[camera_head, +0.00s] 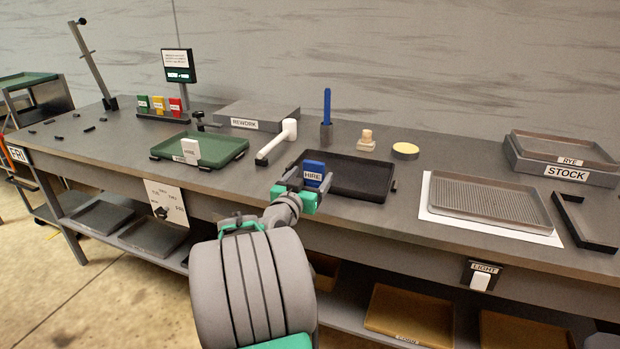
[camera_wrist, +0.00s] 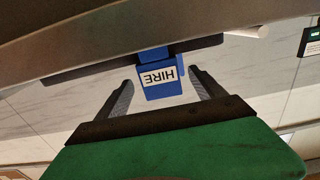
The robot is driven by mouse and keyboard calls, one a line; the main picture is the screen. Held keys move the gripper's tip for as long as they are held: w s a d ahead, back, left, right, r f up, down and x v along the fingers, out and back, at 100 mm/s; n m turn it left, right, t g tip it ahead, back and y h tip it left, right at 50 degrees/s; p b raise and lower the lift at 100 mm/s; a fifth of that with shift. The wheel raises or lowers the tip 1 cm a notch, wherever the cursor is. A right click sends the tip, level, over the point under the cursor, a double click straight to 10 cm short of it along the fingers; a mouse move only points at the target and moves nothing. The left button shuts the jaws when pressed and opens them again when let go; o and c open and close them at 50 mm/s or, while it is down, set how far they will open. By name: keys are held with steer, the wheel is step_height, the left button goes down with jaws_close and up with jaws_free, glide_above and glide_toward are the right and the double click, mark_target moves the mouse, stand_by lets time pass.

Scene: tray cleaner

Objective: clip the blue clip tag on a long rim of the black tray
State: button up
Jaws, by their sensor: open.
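The black tray (camera_head: 362,179) lies on the bench, right of the middle. The blue clip tag (camera_head: 314,167), with a white HIRE label, stands upright at the tray's near left part. In the wrist view the tag (camera_wrist: 160,87) appears to straddle the tray's dark rim (camera_wrist: 95,68), label towards me; its seating on the rim is hard to tell. My gripper (camera_head: 303,186) is just in front of the tag. In the wrist view its fingers (camera_wrist: 162,83) are open on either side of the tag, with a gap on both sides.
A white-handled tool (camera_head: 276,142) lies left of the black tray, and a blue-handled tool (camera_head: 326,108) stands behind it. A green tray (camera_head: 225,153) with a white tag is further left. A ribbed tray (camera_head: 490,201) on a white sheet is to the right.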

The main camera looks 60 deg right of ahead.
steer(key=s+a, duration=0.1)
steer(key=a, duration=0.6)
steer(key=shift+a, duration=0.35)
steer(key=shift+s, duration=0.15)
